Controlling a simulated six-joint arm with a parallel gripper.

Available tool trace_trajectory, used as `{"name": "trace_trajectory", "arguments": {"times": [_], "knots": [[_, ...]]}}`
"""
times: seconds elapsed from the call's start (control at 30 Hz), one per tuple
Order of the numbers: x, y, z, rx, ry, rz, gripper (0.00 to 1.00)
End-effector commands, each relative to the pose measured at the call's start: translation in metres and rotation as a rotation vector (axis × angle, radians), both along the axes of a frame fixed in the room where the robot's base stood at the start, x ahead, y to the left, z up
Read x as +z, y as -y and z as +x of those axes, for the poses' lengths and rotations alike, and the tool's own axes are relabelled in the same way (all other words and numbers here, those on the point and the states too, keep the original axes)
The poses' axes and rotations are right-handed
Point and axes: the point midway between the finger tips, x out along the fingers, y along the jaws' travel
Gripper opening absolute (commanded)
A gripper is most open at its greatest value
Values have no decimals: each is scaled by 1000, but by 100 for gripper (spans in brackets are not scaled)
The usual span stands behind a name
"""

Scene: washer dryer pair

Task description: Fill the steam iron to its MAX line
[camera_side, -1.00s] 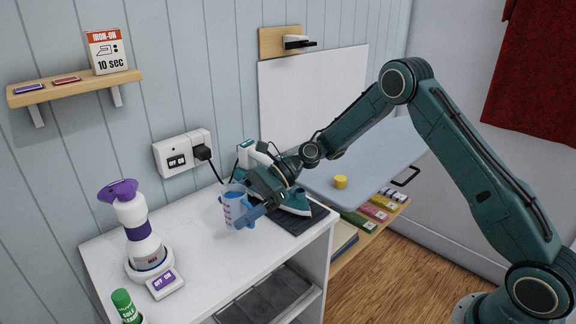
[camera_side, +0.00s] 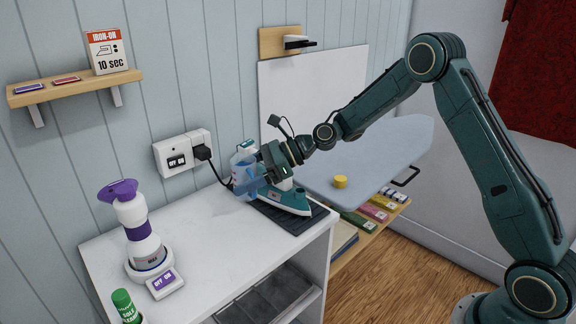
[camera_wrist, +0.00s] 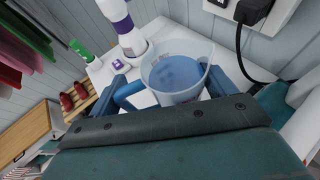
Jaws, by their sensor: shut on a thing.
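The steam iron (camera_side: 285,199), teal and white, rests on a dark mat (camera_side: 313,220) on the white counter. Its upper part is partly hidden by my gripper. A clear measuring jug (camera_side: 243,173) is held in the air at the iron's left side, overlapping its back end in the side view. The wrist view shows the jug (camera_wrist: 184,78) from above with blue-tinted water inside and a blue handle. My gripper (camera_side: 265,172) is shut on the jug, by its handle side. The iron's fill opening and MAX line cannot be made out.
A wall socket (camera_side: 183,153) with a plug and black cord is behind the jug. A purple and white bottle (camera_side: 141,230) on a base and a green-capped tube (camera_side: 124,303) stand at the counter's left. The counter's middle is clear. An ironing board (camera_side: 375,160) lies at the right.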

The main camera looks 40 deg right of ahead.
Motion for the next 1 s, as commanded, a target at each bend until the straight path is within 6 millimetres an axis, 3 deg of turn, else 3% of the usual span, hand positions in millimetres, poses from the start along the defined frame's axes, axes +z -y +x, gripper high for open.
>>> {"name": "trace_trajectory", "arguments": {"times": [0.4, 0.63, 0.77, 1.0], "knots": [[72, 69, 10, -358, 7, 1, 56], [100, 105, 2, -521, 6, 0, 56], [93, 128, -10, -597, 0, 1, 56], [58, 153, -36, -651, -5, 2, 56]]}}
